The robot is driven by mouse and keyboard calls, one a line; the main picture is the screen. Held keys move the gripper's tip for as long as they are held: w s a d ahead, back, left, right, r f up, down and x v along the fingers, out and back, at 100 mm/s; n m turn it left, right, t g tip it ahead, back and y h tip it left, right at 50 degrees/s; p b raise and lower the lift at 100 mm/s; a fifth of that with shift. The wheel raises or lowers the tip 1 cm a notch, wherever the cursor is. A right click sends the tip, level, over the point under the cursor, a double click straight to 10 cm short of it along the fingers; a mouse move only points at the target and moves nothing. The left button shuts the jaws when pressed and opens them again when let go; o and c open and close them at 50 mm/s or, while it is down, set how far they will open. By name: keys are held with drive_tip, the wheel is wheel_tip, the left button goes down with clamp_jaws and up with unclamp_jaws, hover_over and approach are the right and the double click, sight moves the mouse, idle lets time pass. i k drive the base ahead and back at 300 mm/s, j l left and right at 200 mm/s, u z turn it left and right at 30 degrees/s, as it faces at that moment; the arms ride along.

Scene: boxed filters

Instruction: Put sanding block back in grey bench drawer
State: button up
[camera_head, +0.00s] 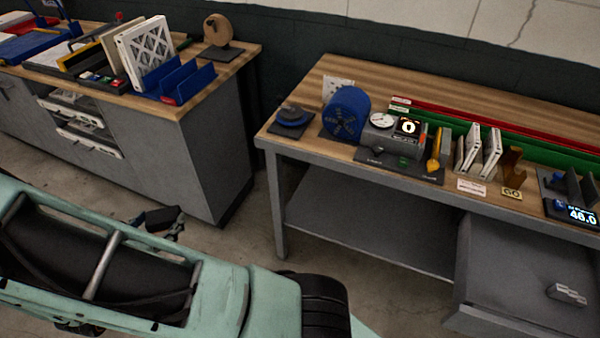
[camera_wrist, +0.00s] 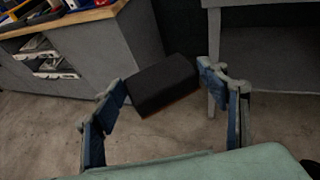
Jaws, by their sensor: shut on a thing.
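My gripper (camera_wrist: 163,86) is shut on the sanding block (camera_wrist: 160,84), a dark block with a thin brown-orange lower edge. In the wrist view it sits between the blue-padded fingers, held above the concrete floor. In the head view the block (camera_head: 158,217) shows small and dark beyond my arm, which hides part of the gripper. The grey bench drawer (camera_head: 500,285) stands open under the right workbench at the lower right. A small pale ribbed item lies inside it; the rest of the visible drawer floor is bare.
The right workbench (camera_head: 313,80) carries a blue reel, a gauge unit, white filters and a lit display. Below it is a grey shelf (camera_head: 370,231). The left cabinet (camera_head: 216,160) bears filters and blue racks. Open floor lies between them.

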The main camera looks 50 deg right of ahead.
sight(538, 261)
drive_tip(key=k+l+z, duration=0.1)
drive_tip(key=z, duration=0.3)
drive_tip(key=k+l+z, duration=0.15)
drive_tip(key=z, duration=0.25)
drive_tip(key=k+l+z, duration=0.1)
drive_tip(key=z, duration=0.4)
drive_tip(key=k+l+z, duration=0.1)
drive_tip(key=l+z, duration=0.15)
drive_tip(key=z, duration=0.2)
drive_tip(key=l, duration=0.6)
drive_tip(key=i+z, duration=0.05)
